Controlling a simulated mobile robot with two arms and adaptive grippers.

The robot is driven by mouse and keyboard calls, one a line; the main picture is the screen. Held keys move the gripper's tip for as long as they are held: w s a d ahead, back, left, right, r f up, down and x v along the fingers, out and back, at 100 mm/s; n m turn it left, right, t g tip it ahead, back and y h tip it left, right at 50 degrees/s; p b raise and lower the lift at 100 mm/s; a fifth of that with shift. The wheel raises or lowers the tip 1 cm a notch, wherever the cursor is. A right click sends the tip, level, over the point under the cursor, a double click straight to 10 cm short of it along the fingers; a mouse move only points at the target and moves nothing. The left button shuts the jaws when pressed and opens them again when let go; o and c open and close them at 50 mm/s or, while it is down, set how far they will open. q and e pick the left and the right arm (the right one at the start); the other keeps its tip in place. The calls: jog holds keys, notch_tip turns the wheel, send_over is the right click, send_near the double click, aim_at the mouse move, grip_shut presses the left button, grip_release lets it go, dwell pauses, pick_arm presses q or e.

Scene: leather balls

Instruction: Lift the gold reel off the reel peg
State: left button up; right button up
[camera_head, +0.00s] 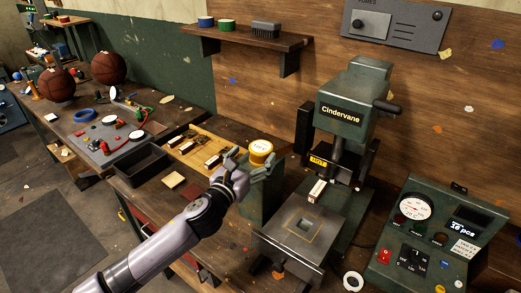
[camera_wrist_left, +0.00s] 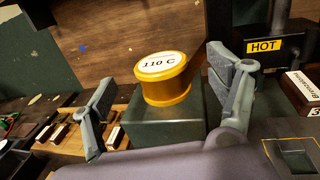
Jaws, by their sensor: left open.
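The gold reel (camera_head: 261,152) has a white top label and sits on top of a green block-shaped stand (camera_head: 262,200). In the left wrist view the reel (camera_wrist_left: 166,84) shows its label reading "110 C", and the green stand (camera_wrist_left: 165,123) is below it. The peg itself is hidden. My left gripper (camera_head: 252,163) is open, with one finger to each side of the reel. In the left wrist view the open fingers (camera_wrist_left: 165,92) stand apart from the reel, with gaps on both sides. My right gripper is not in view.
A green Cindervane press (camera_head: 350,130) with a "HOT" label stands right of the reel, its plate (camera_head: 290,245) in front. A control box (camera_head: 440,240) is at the far right. A wooden tray (camera_head: 205,132) with stamp blocks and a black bin (camera_head: 138,168) lie left.

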aim_at(260, 147)
pick_arm(q)
jog(key=shift+w+d, duration=0.25)
jog(key=shift+w, duration=0.15)
jog(key=shift+f+p+x, duration=0.1)
jog(key=shift+p+x, duration=0.3)
jog(key=shift+x, duration=0.75)
jog(key=shift+f+p+x, duration=0.15)
jog(key=shift+p+x, duration=0.2)
jog(key=shift+x, duration=0.8)
jog(key=shift+a, duration=0.1)
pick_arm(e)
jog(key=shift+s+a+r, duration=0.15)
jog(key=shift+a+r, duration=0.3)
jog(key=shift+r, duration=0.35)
pick_arm(q)
jog(key=shift+c, duration=0.6)
jog(key=c, duration=1.1)
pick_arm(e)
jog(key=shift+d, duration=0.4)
pick_arm(q)
jog(key=shift+o, duration=0.2)
jog(key=shift+r, duration=0.1)
